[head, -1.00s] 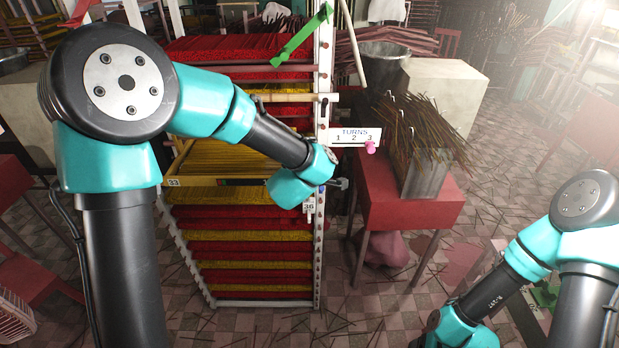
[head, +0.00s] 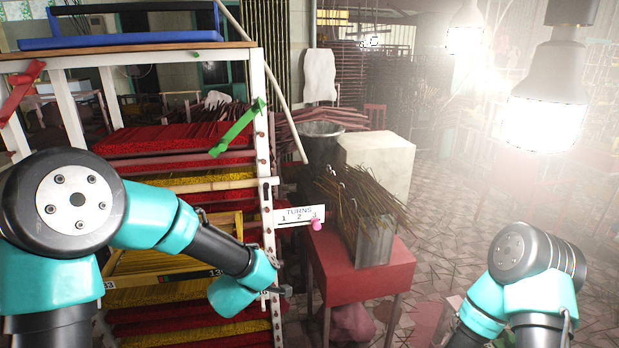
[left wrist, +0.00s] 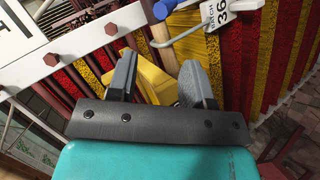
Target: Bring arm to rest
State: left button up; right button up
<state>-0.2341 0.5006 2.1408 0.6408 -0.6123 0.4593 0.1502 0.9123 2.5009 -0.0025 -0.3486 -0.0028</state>
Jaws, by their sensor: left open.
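My left arm reaches in from the left across the front of the tall rack (head: 266,150). Its gripper (head: 287,291) is small in the head view, beside the rack's white right post. In the left wrist view the left gripper (left wrist: 160,78) is open, its two grey fingers apart. A yellow part (left wrist: 152,84) shows between and behind the fingers; I cannot tell if they touch it. My right arm shows at the lower right of the head view, with its gripper out of the picture.
A TURNS sign (head: 299,215) with a pink peg (head: 317,224) sticks out from the post. A green bar (head: 237,128) hangs higher up. A red table (head: 358,282) carries a metal bin (head: 376,241) of sticks. A tag (left wrist: 217,12) marked 36 hangs near the left gripper.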

pick_arm(q)
jog(key=s+a+f+m+g+h, duration=0.1)
jog(key=s+f+m+g, duration=0.1)
jog(key=s+f, duration=0.35)
jog(key=s+a+f+m+g, duration=0.1)
jog(key=s+f+m+g, duration=0.15)
jog(key=f, duration=0.55)
jog(key=s+a+f+m+g+h, duration=0.1)
jog(key=s+a+f+m, duration=0.15)
jog(key=f, duration=0.45)
jog(key=s+f+m+g, duration=0.2)
jog(key=s+f, duration=0.2)
jog(key=s, duration=0.3)
jog(key=s+f+m+g+h, duration=0.1)
jog(key=s+f+m+g, duration=0.1)
jog(key=s+f, duration=0.3)
jog(key=s+g, duration=0.1)
jog(key=s, duration=0.2)
jog(key=shift+d+f+m, duration=0.2)
jog(key=shift+f+m, duration=0.05)
jog(key=shift+m, duration=0.05)
jog(key=shift+g, duration=0.25)
